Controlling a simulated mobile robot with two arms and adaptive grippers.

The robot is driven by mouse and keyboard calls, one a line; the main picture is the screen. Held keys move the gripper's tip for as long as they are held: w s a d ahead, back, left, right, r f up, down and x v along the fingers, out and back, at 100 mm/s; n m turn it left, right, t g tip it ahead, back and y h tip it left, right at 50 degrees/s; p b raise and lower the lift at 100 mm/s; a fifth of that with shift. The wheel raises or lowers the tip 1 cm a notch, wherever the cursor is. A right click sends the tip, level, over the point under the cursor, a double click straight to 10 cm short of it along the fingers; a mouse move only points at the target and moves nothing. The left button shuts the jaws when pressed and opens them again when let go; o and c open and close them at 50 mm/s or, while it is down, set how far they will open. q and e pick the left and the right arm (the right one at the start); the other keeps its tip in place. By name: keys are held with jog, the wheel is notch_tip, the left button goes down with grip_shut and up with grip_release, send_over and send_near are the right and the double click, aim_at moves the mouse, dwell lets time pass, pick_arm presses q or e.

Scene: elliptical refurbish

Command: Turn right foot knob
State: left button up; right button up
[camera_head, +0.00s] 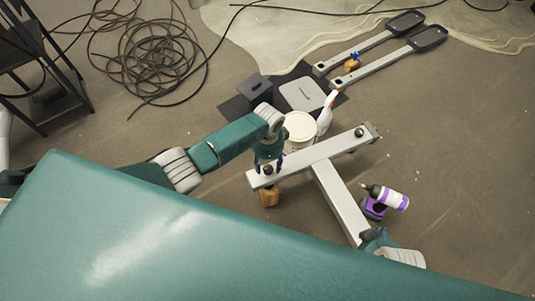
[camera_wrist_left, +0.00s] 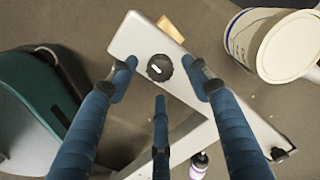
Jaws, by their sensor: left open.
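A white T-shaped metal frame (camera_head: 340,195) lies on the floor, with a cross bar and a long leg. A black round knob (camera_head: 268,170) sits near the bar's left end; it also shows with a white mark in the left wrist view (camera_wrist_left: 159,67). Another dark knob (camera_head: 359,132) is near the bar's other end. My left gripper (camera_head: 267,159) is open over the left-end knob, fingers spread around it; contact cannot be told. My right gripper (camera_head: 374,236) is at the leg's lower end, its fingers partly hidden.
A white bucket (camera_head: 300,130) stands close behind the bar. An orange block (camera_head: 269,197) is by the bar's left end. Two pedal arms (camera_head: 375,50) lie at the back; coiled cable (camera_head: 160,55) lies back left.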

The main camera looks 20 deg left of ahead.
aim_at(268, 168)
pick_arm(q)
notch_tip(268, 168, up, 10)
dwell(0.3)
jog(key=shift+f, duration=0.1)
dwell(0.3)
